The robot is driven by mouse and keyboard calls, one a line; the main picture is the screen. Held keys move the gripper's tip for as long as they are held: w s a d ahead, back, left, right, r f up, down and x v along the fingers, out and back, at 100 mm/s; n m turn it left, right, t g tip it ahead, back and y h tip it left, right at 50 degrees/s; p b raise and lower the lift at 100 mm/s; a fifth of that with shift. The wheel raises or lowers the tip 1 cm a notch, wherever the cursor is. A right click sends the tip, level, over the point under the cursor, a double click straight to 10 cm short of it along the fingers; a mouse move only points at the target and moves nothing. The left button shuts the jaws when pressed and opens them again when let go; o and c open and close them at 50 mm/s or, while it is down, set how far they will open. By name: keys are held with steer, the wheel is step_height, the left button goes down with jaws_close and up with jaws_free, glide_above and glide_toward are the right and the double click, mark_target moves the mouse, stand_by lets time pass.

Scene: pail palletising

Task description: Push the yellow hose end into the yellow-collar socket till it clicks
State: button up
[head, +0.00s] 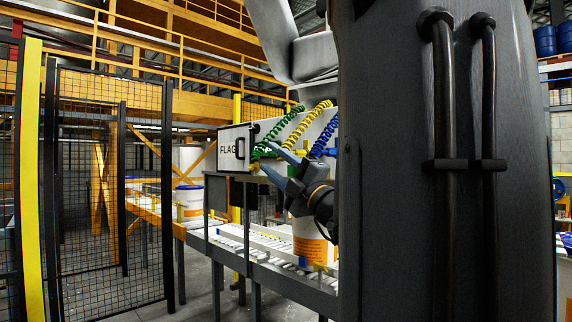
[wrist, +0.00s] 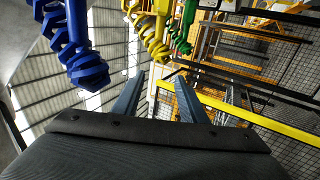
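The coiled yellow hose (head: 311,117) hangs between a green and a blue coil by the white box. In the wrist view the yellow hose (wrist: 150,30) hangs just beyond my fingertips, roughly in line with the gap between them. My gripper (head: 270,159) is in front of the box; in the wrist view my gripper (wrist: 160,77) has its two fingers apart with nothing held between them. I cannot tell whether the hose touches a finger. Small yellow parts show near the gripper in the head view, but I cannot make out the yellow-collar socket.
The green hose (wrist: 181,38) hangs right of the yellow one, the blue hose (wrist: 85,65) left. The white box (head: 235,148) is marked "FLAG". Below is a roller conveyor (head: 265,240) with a pail (head: 308,240). A mesh fence (head: 90,200) stands left. My arm hides much of the right.

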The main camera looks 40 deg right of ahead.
steer(key=w+a+f+n+g+y+b, duration=0.1)
steer(key=w+a+f, duration=0.1)
steer(key=f, duration=0.5)
steer(key=w+a+f+n+g+y+b, duration=0.1)
steer(key=w+a+f+y+b, duration=0.1)
steer(key=a+f, duration=0.3)
steer(key=w+a+f+n+g+y+b, duration=0.1)
steer(key=w+a+f+g+y+b, duration=0.1)
steer(key=f, duration=0.7)
steer(key=shift+w+a, duration=0.6)
steer(key=shift+a, duration=0.25)
